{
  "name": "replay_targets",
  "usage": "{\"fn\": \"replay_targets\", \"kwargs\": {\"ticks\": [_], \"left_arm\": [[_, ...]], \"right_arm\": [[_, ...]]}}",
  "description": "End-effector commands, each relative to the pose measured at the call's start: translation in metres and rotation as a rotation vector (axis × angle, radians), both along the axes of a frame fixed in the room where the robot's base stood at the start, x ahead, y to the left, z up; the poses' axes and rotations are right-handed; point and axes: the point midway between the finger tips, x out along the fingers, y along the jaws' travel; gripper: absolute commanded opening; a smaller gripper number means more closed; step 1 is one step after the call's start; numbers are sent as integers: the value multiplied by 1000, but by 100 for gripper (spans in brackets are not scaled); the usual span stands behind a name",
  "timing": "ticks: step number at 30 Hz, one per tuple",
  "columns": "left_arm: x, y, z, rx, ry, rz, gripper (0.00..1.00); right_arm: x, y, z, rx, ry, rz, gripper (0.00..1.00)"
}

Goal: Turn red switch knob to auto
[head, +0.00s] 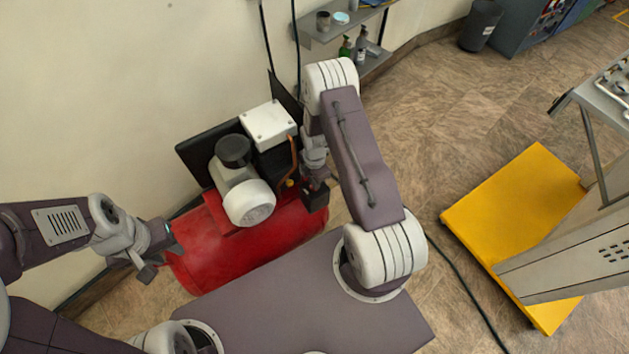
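A red compressor tank (246,243) lies by the wall, with a grey-white motor (248,202) and a white box (268,124) on top. I cannot make out the red switch knob; my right arm covers the tank's right end. My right gripper (314,190) points down over that end, close to a small dark block, and its fingers are too hidden to read. My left gripper (148,268) is at the tank's left end, near its surface. Whether it touches the tank or is open cannot be told.
A black panel (190,152) stands behind the motor. A wall shelf (318,34) holds bottles and small containers. A yellow platform (520,215) and a grey stand (575,255) are at the right. A dark cable (462,282) crosses the floor. Open floor lies between.

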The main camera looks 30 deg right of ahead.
Motion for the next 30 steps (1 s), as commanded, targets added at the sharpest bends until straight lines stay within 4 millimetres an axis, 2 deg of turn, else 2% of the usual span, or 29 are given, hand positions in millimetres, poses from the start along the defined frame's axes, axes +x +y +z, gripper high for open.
{"fn": "replay_targets", "kwargs": {"ticks": [11, 30], "left_arm": [[0, 0, 1, 0, 0, 0, 33], [0, 0, 3, 0, 0, 0, 33]], "right_arm": [[0, 0, 1, 0, 0, -86, 0], [1, 0, 1, 0, -1, -655, 0]]}}
